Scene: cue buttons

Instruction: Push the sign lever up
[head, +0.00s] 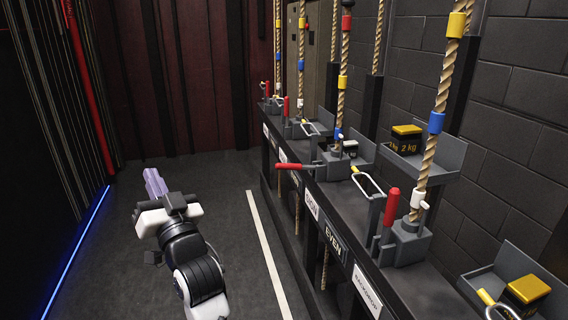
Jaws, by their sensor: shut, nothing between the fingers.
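Several red-handled levers stand along the black rail at right. One lever (291,166) is lowered, its red handle sticking out level to the left over the aisle. The white label (311,206) below it seems to read SIGN, but the print is small. The nearest lever (389,208) is upright, above a label that seems to read BACKDROP (367,291). Another lever (286,107) farther back is also upright. My gripper (154,182), with pale purple fingers, is shut and empty. It is over the floor, left of the rail and apart from the levers.
Ropes with coloured bands (430,155) rise from the lever bases. Metal loop handles (368,181) stick out beside them. Trays with black-and-gold weights (406,138) line the brick wall. The dark floor (120,270) has a white stripe (267,250) and is clear.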

